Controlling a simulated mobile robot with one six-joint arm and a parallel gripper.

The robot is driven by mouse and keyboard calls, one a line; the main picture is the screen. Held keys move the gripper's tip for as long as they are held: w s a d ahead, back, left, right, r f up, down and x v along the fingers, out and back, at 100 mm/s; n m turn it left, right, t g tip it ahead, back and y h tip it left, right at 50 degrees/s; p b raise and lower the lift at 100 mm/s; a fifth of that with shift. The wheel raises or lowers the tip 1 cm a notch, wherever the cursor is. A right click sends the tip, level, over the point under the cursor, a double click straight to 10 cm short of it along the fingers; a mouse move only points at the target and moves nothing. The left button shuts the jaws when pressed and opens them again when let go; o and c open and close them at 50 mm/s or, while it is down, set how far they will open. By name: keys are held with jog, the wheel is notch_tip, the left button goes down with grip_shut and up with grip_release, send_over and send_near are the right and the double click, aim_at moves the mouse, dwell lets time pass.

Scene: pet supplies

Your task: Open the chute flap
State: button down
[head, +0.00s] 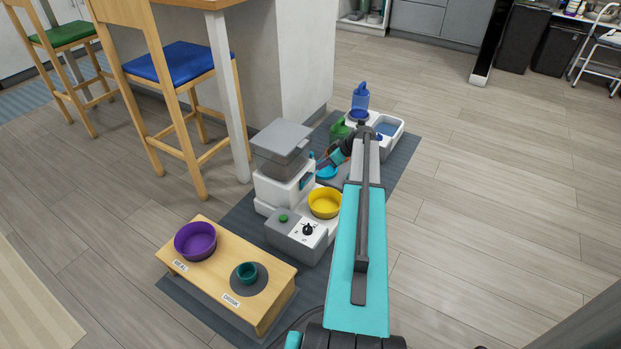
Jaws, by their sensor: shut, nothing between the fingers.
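The feeder (286,188) is a white body with a grey lidded hopper (283,138) on top, standing on the dark mat. A small teal part (306,182) on its right-hand face looks like the chute flap. It is partly hidden, and I cannot tell whether it is open. My gripper (319,166) is shut and empty, reaching in from the right beside that face. It is too small here to tell whether it touches the flap. A yellow bowl (325,203) sits below the chute side.
A grey control box (297,237) with a green button and black knob stands in front. A wooden stand (227,308) holds a purple bowl (195,241) and a teal cup (246,271). A blue-bottled water unit (360,97) is behind. Stools are left; right floor is clear.

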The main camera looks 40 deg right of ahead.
jog(key=shift+d+r, duration=0.1)
jog(key=shift+d, duration=0.05)
jog(key=b+x, duration=0.3)
jog(key=x, duration=0.7)
jog(key=shift+s, duration=0.1)
dwell(0.3)
dwell(0.4)
